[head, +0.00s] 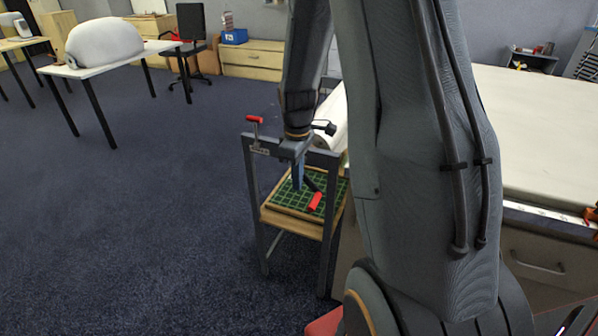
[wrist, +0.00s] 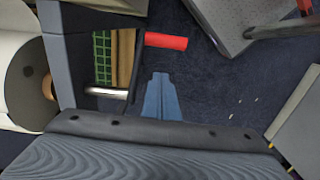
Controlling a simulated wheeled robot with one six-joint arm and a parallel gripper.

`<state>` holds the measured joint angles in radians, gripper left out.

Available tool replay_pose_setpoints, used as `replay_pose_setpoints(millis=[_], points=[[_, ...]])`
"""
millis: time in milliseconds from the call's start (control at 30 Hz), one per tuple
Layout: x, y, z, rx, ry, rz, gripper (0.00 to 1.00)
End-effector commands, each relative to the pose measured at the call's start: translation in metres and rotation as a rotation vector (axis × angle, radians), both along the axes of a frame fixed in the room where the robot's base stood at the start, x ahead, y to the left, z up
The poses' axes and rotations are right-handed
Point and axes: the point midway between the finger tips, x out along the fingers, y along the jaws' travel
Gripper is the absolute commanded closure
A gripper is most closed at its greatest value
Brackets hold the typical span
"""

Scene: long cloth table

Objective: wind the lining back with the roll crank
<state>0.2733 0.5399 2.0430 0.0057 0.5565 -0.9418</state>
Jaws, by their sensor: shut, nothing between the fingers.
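The roll crank has a dark arm and a red grip (head: 316,201), which hangs low at the front of a grey stand (head: 252,185). In the wrist view the red grip (wrist: 166,41) sticks out from the dark arm, beside a metal shaft (wrist: 106,92). The white lining roll (head: 334,122) lies behind the stand's top, partly hidden by my arm; its end shows in the wrist view (wrist: 22,95). My gripper (head: 298,188) has blue fingers, shut and empty. They point down near the crank. In the wrist view the fingertips (wrist: 160,76) are apart from the red grip.
Another red handle (head: 254,119) stands up at the stand's top left. A green gridded mat (head: 290,195) lies on the stand's wooden shelf. The long cloth table (head: 535,130) fills the right. Open carpet lies to the left. A white-topped table (head: 105,64) stands far back.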

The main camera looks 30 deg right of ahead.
Motion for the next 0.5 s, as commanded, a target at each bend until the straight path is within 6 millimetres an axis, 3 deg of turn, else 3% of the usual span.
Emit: replay_pose_setpoints(millis=[267, 500], points=[[-0.002, 0.001, -0.053, 0.001, 0.005, -0.001, 1.00], [-0.025, -0.019, -0.038, 0.000, 0.000, -0.003, 1.00]])
